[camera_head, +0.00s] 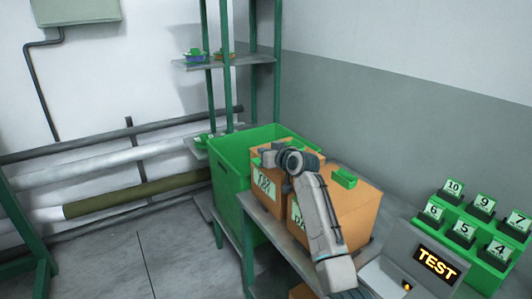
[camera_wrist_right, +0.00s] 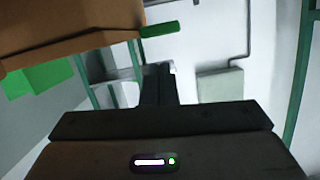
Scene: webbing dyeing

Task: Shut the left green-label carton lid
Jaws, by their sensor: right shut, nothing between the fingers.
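The left carton (camera_head: 264,204) is brown with a white and green-edged label (camera_head: 263,184) on its front. Its top is partly hidden behind my right arm, and I cannot tell how far its lid is closed. The right carton (camera_head: 352,215) stands beside it, with a green tab (camera_head: 344,178) on top and a label partly covered by my arm. My right gripper (camera_head: 261,160) is over the left carton's top, shut and empty. In the right wrist view its fingers (camera_wrist_right: 158,84) are together, below and right of a brown carton panel (camera_wrist_right: 70,30) with a green tab (camera_wrist_right: 160,29).
A green bin (camera_head: 228,172) stands directly behind and left of the cartons. A green-posted shelf (camera_head: 225,62) rises behind it. At right are a box with a TEST display (camera_head: 438,263) and a green rack (camera_head: 460,212) of numbered cards. Pipes run along the left wall.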

